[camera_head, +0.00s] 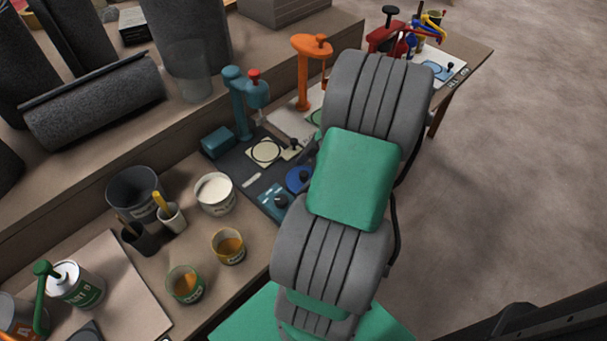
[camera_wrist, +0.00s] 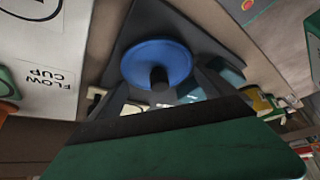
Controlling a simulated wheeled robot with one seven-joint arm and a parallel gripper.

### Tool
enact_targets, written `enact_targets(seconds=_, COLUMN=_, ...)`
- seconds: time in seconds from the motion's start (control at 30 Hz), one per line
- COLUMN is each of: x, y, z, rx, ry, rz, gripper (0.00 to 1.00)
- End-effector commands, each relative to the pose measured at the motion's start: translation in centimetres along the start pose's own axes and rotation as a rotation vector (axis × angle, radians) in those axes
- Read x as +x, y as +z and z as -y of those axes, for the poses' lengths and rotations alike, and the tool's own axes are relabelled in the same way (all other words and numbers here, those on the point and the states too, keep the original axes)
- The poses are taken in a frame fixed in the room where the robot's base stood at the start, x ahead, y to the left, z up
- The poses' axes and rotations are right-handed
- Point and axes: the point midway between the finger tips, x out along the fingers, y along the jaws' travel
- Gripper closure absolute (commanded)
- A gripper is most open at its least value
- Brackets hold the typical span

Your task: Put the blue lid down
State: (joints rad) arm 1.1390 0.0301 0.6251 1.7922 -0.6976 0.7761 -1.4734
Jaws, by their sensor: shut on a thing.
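The blue lid (camera_head: 296,180) is a round disc over the dark mat (camera_head: 236,167), beside my arm in the head view. In the wrist view the blue lid (camera_wrist: 155,58) fills the upper middle, with its dark knob (camera_wrist: 160,77) toward me. My gripper (camera_wrist: 161,90) is shut on the lid by this knob. In the head view my arm hides most of the gripper. I cannot tell whether the lid touches the mat or hangs just above it.
A teal stand (camera_head: 240,100) and an orange stand (camera_head: 303,75) rise behind the lid. A white tub (camera_head: 214,194), a dark bucket (camera_head: 128,186) and small cups (camera_head: 228,247) stand to the left. A light-blue patch (camera_head: 272,199) with a dark knob lies close by.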

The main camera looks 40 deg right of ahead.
Motion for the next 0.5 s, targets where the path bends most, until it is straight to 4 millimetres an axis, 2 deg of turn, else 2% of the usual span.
enact_targets(seconds=0.1, x=0.13, y=0.06, z=0.02, rx=0.0, ry=0.0, rz=0.0, gripper=0.43)
enact_targets(seconds=0.13, x=0.16, y=0.08, z=0.02, rx=0.0, ry=0.0, rz=0.0, gripper=0.05)
enact_targets(seconds=0.2, x=0.07, y=0.03, z=0.02, rx=0.0, ry=0.0, rz=0.0, gripper=0.0)
enact_targets(seconds=0.5, x=-0.5, y=-0.08, z=-0.02, rx=0.0, ry=0.001, rz=0.0, gripper=0.0)
